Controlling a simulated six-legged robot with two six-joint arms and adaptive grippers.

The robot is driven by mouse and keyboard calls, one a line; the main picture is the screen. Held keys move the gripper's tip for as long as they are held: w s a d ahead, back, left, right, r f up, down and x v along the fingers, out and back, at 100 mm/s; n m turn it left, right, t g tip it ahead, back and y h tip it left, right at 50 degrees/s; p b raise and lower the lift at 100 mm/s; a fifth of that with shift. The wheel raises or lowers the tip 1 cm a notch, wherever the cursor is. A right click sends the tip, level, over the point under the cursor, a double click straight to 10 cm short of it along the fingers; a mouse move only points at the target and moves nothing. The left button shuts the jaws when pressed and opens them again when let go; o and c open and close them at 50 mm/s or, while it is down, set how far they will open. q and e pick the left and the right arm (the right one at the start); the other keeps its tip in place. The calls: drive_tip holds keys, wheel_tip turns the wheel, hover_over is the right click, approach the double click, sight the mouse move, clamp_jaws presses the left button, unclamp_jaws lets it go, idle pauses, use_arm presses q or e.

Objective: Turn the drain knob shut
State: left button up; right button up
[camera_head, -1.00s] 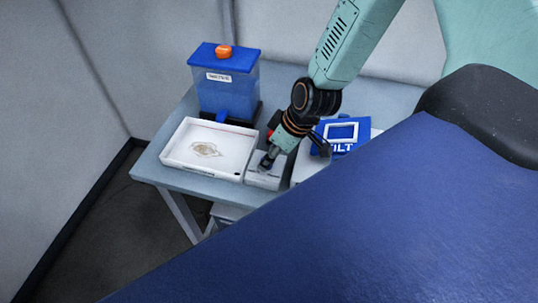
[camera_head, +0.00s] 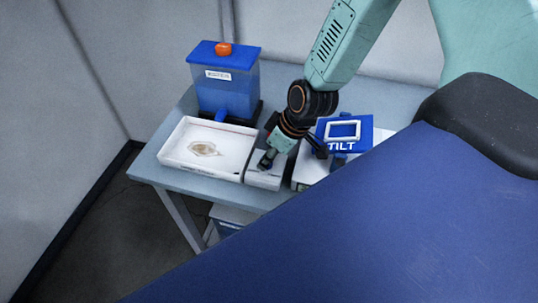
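My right arm reaches down from the top right, and its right gripper (camera_head: 266,163) is low over a small grey box (camera_head: 265,177) to the right of the white tray. The gripper is small and dark here, and I cannot tell whether its fingers are open or shut. No drain knob can be made out clearly; the gripper covers part of the box top. A clear tank (camera_head: 227,90) with a blue lid, an orange cap and a blue spout (camera_head: 221,115) stands behind the tray. My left gripper is not in view.
The white tray (camera_head: 176,160) holds a pale brownish patch. A blue sign reading TILT (camera_head: 343,147) stands on a white unit right of my gripper. The grey table (camera_head: 148,171) has little free room. A large blue surface fills the lower right.

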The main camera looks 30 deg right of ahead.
clamp_jaws()
